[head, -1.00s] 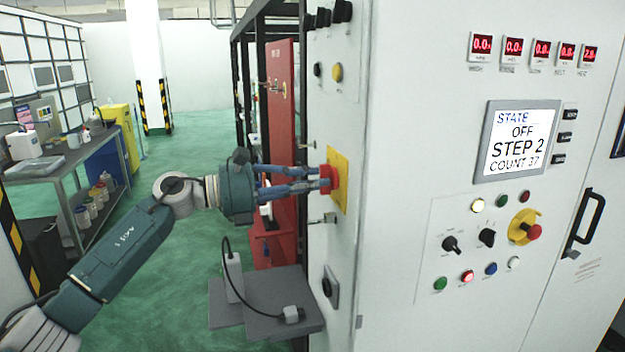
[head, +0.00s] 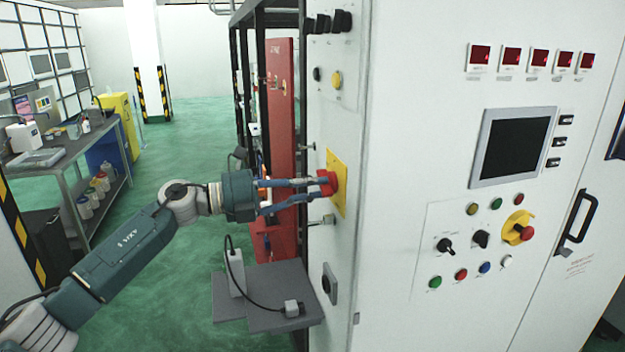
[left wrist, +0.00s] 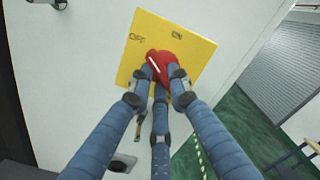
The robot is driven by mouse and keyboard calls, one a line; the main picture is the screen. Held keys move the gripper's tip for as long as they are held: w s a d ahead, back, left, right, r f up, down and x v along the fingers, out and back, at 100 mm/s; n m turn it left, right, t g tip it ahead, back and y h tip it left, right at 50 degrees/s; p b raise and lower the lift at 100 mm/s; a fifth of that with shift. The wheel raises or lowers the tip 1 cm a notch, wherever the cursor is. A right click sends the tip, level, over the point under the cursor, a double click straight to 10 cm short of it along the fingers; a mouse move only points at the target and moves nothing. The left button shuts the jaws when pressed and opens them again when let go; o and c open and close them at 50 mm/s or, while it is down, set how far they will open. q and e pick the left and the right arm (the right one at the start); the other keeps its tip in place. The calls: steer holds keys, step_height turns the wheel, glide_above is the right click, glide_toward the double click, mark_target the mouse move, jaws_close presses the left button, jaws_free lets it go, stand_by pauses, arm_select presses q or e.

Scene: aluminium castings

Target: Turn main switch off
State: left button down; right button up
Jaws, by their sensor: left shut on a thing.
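The main switch is a red knob (head: 330,181) on a yellow plate (head: 339,168) on the left side of the white cabinet. My left gripper (head: 318,184) reaches it from the left, its blue fingers shut on the knob. In the left wrist view the fingers (left wrist: 166,80) close around the red knob (left wrist: 168,62). The yellow plate (left wrist: 190,50) reads OFF on the left and ON on the right. The knob's white mark slants up and left, towards OFF. The fingers hide part of the knob. My right gripper is not in view.
A grey shelf (head: 265,312) with a cable sticks out below my left gripper. A red panel (head: 280,140) stands behind it. A workbench (head: 70,150) stands far left; green floor is clear between.

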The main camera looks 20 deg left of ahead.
arm_select(q)
steer(key=shift+a+r+n+p, duration=0.15)
steer(key=shift+n+p, duration=0.15)
steer(key=shift+n, duration=0.3)
steer(key=c, duration=1.6)
jaws_free()
steer(key=shift+c, duration=0.2)
steer(key=shift+s+a+f, duration=0.2)
steer(key=shift+s+a, duration=0.05)
steer(key=shift+a, duration=0.05)
steer(key=v, duration=1.1)
